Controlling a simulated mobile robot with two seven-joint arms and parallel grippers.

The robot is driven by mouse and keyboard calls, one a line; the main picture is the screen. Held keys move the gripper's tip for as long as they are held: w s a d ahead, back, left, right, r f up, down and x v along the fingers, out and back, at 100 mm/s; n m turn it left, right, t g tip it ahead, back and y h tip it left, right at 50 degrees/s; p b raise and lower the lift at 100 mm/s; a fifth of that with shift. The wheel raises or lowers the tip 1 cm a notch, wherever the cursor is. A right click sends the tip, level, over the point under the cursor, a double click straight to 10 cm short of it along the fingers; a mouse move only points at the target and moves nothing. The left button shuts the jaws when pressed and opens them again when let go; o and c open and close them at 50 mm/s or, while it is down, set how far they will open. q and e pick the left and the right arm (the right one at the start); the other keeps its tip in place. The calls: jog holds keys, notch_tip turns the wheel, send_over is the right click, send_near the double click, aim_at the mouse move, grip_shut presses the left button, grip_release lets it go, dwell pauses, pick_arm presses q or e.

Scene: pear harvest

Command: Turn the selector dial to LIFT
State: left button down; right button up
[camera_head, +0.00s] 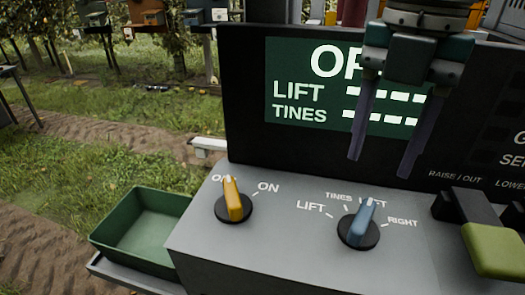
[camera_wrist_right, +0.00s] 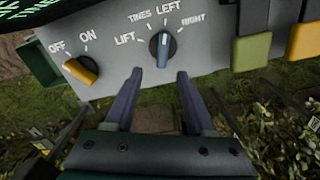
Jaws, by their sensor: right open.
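The selector dial (camera_head: 360,226) is a blue knob on a black round base, on the grey sloped panel. Its labels read LIFT, TINES, LEFT and RIGHT, and its pointer is at LEFT. The dial also shows in the right wrist view (camera_wrist_right: 163,48), just beyond the fingertips and in line with the gap between them. My right gripper (camera_head: 380,168) is open and empty. Its two dark fingers point down above the dial, apart from it. My left gripper is not in view.
A yellow OFF/ON knob (camera_head: 233,200) sits left of the dial, pointing at OFF. A green-padded lever (camera_head: 494,249) stands to the right. Behind is an upright screen (camera_head: 300,72) with LIFT and TINES rows, partly hidden by my gripper. A green bin (camera_head: 140,225) is at left.

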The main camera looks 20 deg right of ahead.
aim_at(364, 214)
jog(key=f, duration=0.6)
jog(key=f+p, duration=0.1)
jog(key=f, duration=0.3)
jog(key=shift+s+d, duration=0.15)
jog(key=shift+d, duration=0.1)
jog(key=shift+c, duration=0.2)
jog(key=shift+r, duration=0.1)
grip_shut()
